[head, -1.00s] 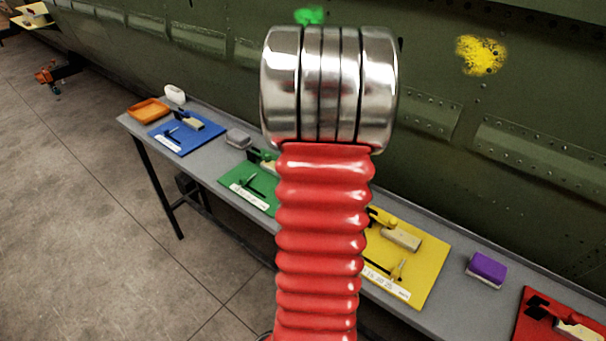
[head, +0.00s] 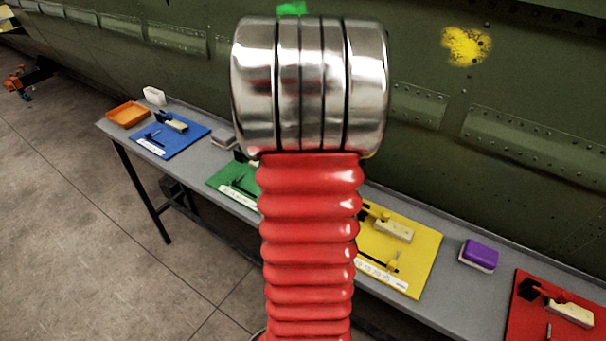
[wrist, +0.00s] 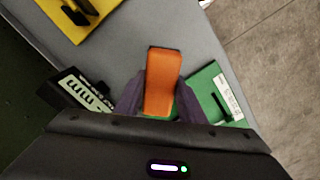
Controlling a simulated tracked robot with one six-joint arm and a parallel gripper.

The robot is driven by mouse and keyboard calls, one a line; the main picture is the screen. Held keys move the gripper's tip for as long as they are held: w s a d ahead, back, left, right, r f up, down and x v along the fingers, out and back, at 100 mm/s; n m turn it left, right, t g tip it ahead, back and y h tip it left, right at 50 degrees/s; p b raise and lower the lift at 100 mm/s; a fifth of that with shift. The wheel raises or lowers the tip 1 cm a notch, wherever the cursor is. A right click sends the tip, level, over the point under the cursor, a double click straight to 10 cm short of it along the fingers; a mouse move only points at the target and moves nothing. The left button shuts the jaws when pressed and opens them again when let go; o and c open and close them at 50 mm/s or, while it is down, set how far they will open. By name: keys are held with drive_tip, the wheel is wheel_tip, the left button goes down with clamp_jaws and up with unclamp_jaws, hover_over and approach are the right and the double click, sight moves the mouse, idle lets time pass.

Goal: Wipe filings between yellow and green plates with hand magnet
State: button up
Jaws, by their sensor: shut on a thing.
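My gripper (wrist: 160,102), with dark purple fingers, is shut on an orange block-shaped thing (wrist: 163,78), which looks like the hand magnet. It is above the grey bench in the wrist view. The yellow plate (head: 425,252) lies on the bench right of my arm and shows at the upper left in the wrist view (wrist: 72,27). The green plate (head: 222,180) is left of my arm, partly hidden by it; it shows right of the gripper in the wrist view (wrist: 205,85). My red, silver-ended arm hides the bench between the plates in the head view. I cannot make out any filings.
The grey bench (head: 445,300) runs along the green fuselage (head: 420,60). A blue plate (head: 185,142), orange tray (head: 128,114), purple-topped block (head: 480,253) and red plate (head: 522,318) are on it. A black item with pale marks (wrist: 82,95) is left of the gripper.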

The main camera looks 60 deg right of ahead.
drive_tip(key=shift+r, duration=0.95)
drive_tip(key=w+a, duration=0.2)
drive_tip(key=w, duration=0.1)
drive_tip(key=w+a+f+n, duration=0.1)
drive_tip(key=w, duration=0.3)
drive_tip(key=w+a+n, duration=0.1)
drive_tip(key=w+a, duration=0.1)
drive_tip(key=w, duration=0.1)
drive_tip(key=shift+w+a+f, duration=0.2)
drive_tip(key=shift+w+a, duration=0.1)
drive_tip(key=shift+w, duration=0.05)
drive_tip(key=w+a+f+n, duration=0.1)
drive_tip(key=w+a+n, duration=0.1)
drive_tip(key=w+a, duration=0.5)
drive_tip(key=w+a+f+n, duration=0.2)
drive_tip(key=w+a, duration=0.5)
drive_tip(key=a, duration=0.9)
drive_tip(key=w+a+f+n, duration=0.2)
drive_tip(key=w+a+n, duration=0.2)
drive_tip(key=w+a, duration=0.3)
drive_tip(key=a, duration=0.5)
drive_tip(key=shift+s+d, duration=0.1)
drive_tip(key=shift+s, duration=0.1)
